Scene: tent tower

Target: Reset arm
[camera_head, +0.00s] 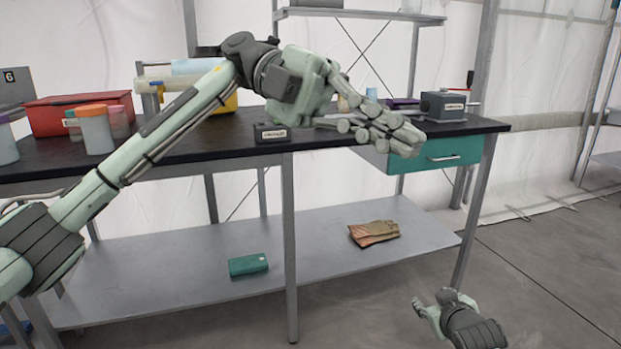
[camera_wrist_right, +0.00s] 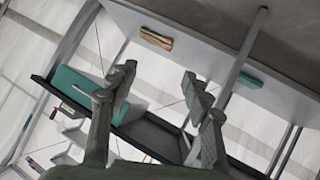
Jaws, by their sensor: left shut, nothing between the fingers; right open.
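My left arm reaches in from the left across the front of the workbench. My left gripper (camera_head: 405,137) is shut and empty, in front of the bench's right part near the teal drawer (camera_head: 437,156). My right gripper is low at the bottom right of the head view (camera_head: 432,305), apart from the bench. In the right wrist view its two fingers (camera_wrist_right: 160,105) are spread open with nothing between them. The bench's lower shelf and the teal drawer (camera_wrist_right: 78,88) show beyond the fingers there, tilted.
The black bench top (camera_head: 225,140) holds a red box (camera_head: 75,113), orange-lidded jar (camera_head: 95,132), small dark block (camera_head: 270,133) and grey device (camera_head: 443,106). The lower shelf (camera_head: 180,275) carries a teal box (camera_head: 248,265) and brown gloves (camera_head: 374,233). Floor at right is clear.

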